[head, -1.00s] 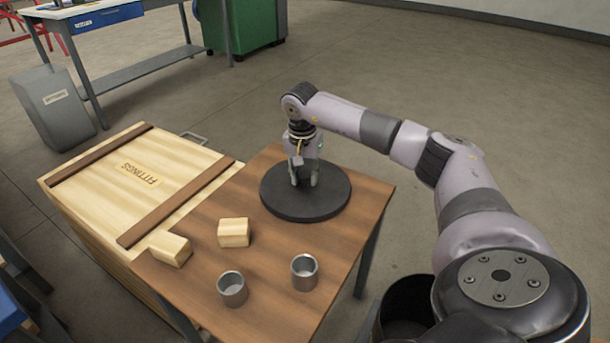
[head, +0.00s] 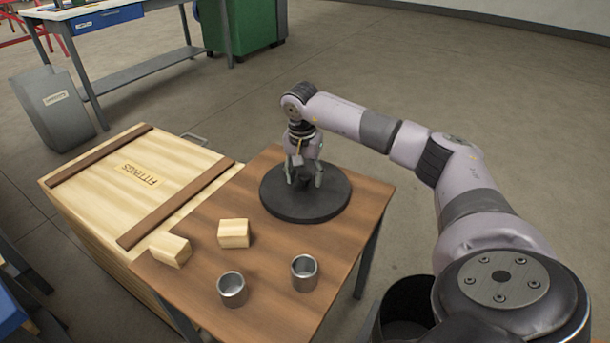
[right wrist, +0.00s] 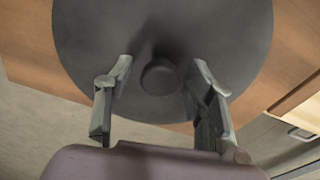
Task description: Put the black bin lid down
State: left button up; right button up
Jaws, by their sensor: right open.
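The black bin lid (head: 325,205) is a round dark disc lying flat on the small wooden table (head: 200,290), near its far right side. In the right wrist view the lid (right wrist: 215,45) has a round knob (right wrist: 159,76) at its middle. My right gripper (head: 304,184) is over the lid's middle, pointing down. In the right wrist view its two fingers (right wrist: 160,92) are spread on either side of the knob, with a gap on both sides. My left gripper is not in view.
Two wooden blocks (head: 234,233) and two metal cups (head: 304,273) stand on the nearer part of the table. A wooden fittings crate (head: 140,185) stands against its left side. A grey bin (head: 55,108), a workbench (head: 150,70) and a green cabinet (head: 240,22) are farther back.

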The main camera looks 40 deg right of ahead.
aim_at(305, 174)
notch_tip(305, 174, up, 3)
jog(key=shift+a+p, duration=0.15)
jog(key=shift+p, duration=0.25)
pick_arm(q)
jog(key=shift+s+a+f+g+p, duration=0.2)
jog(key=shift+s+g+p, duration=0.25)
jog(key=shift+p, duration=0.5)
pick_arm(e)
notch_tip(305, 174, up, 9)
jog(key=a, duration=0.1)
jog(key=shift+s, duration=0.3)
jog(key=shift+f, duration=0.1)
